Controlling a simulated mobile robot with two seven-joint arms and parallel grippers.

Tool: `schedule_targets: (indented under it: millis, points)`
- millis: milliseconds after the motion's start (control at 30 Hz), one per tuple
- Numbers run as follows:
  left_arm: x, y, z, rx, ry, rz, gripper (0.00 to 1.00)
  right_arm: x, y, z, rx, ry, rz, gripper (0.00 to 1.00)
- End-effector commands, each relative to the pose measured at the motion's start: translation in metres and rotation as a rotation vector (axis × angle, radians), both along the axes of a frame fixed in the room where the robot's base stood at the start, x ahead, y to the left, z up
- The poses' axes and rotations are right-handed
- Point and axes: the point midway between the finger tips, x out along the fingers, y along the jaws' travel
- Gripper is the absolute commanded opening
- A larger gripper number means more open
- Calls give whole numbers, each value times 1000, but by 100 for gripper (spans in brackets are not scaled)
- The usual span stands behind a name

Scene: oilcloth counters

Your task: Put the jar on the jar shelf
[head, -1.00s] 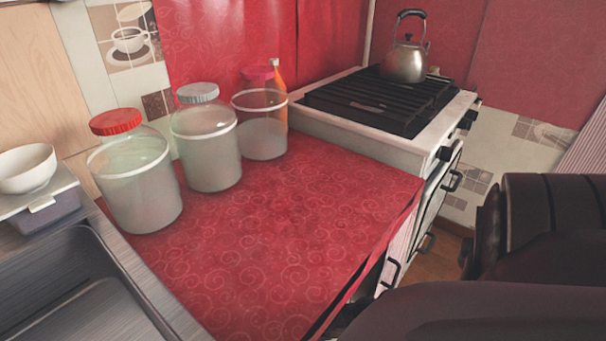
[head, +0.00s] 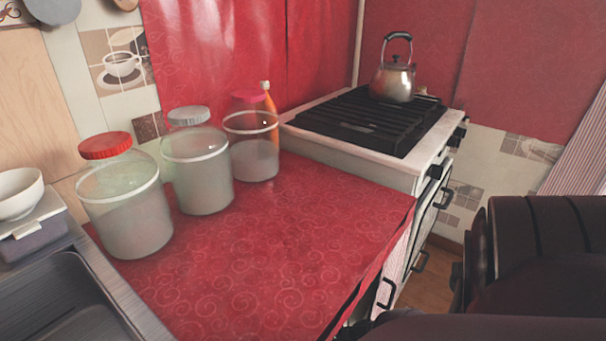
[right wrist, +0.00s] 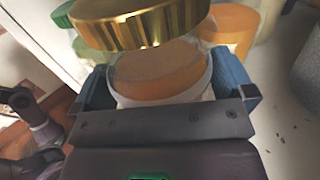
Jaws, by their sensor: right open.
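In the right wrist view a clear jar with a shiny gold lid (right wrist: 145,22) and orange contents (right wrist: 155,75) stands between the fingers of my right gripper (right wrist: 165,72). The fingers are open, one on each side of the jar; I cannot tell whether either touches it. The head view shows a red-lidded jar (head: 130,217), a grey-lidded jar (head: 200,177) and a pink-lidded jar (head: 254,158) in a row on the red oilcloth counter (head: 270,240). My right gripper and the gold-lidded jar are not in the head view. My left gripper is in neither view.
An orange bottle (head: 269,105) stands behind the pink-lidded jar. A stove (head: 370,125) with a kettle (head: 393,80) is beyond the counter; a sink (head: 70,300) is at left. Near my right gripper are a green lid (right wrist: 63,14) and another orange-filled container (right wrist: 232,28).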

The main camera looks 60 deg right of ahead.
Motion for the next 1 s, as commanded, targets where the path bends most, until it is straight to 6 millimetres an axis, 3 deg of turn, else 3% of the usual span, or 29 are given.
schedule_targets:
  millis: [500, 700, 1000]
  points:
    - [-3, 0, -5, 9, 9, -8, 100, -76, -59, -4, -1, 9, -3, 100]
    - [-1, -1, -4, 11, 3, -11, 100, -88, -69, -3, -1, 7, -2, 100]
    - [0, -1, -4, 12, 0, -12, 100, -90, -70, -3, 0, 5, -1, 100]
